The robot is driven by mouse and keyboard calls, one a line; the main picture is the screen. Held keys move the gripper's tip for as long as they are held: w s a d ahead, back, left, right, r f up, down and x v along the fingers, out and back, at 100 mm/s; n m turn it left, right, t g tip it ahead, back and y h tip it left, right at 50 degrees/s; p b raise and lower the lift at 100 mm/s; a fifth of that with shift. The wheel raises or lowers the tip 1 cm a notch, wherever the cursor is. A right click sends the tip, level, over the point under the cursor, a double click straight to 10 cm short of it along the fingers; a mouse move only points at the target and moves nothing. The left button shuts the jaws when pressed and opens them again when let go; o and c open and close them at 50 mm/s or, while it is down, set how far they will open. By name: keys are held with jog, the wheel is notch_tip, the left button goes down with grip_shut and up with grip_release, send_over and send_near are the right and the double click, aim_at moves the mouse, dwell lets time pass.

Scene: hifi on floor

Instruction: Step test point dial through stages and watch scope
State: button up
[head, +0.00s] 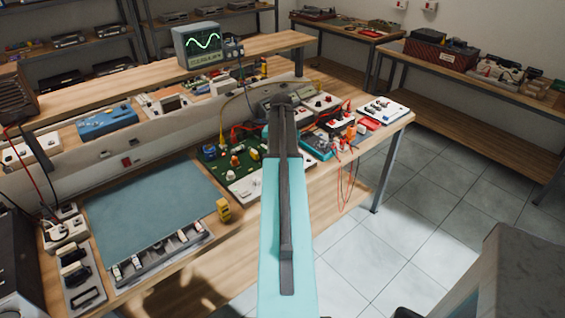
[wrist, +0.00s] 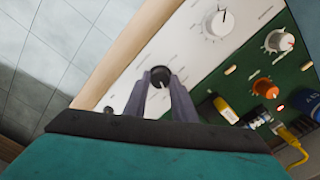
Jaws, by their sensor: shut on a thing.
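In the wrist view my gripper (wrist: 160,82) has its two dark fingers on either side of a small black dial (wrist: 158,77) on a white panel (wrist: 128,88), shut on it. A larger white dial (wrist: 219,23) with a pointer mark sits further along the same panel. In the head view my arm hides the gripper and the black dial. The scope (head: 203,43) stands on the upper shelf, with a bright wavy trace on its dark screen. The green circuit board (head: 224,163) lies on the bench left of my arm.
The green board also shows in the wrist view (wrist: 240,84), with an orange knob (wrist: 265,88) and a yellow plug (wrist: 226,110) near my fingers. A blue mat (head: 150,205) lies clear at left. Red leads (head: 346,185) hang off the front edge.

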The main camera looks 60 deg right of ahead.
jog(key=shift+s+d, duration=0.1)
jog(key=shift+s, duration=0.05)
jog(key=shift+m, duration=0.8)
jog(key=o, duration=1)
jog(key=shift+s, duration=0.1)
jog(key=shift+o, duration=0.2)
jog(key=shift+r, duration=0.1)
jog(key=shift+w+r+p, duration=0.2)
jog(key=shift+r+p, duration=0.2)
jog(key=shift+r, duration=0.05)
notch_tip(320, 180, up, 13)
jog(key=p, duration=0.7)
jog(key=shift+p, duration=0.4)
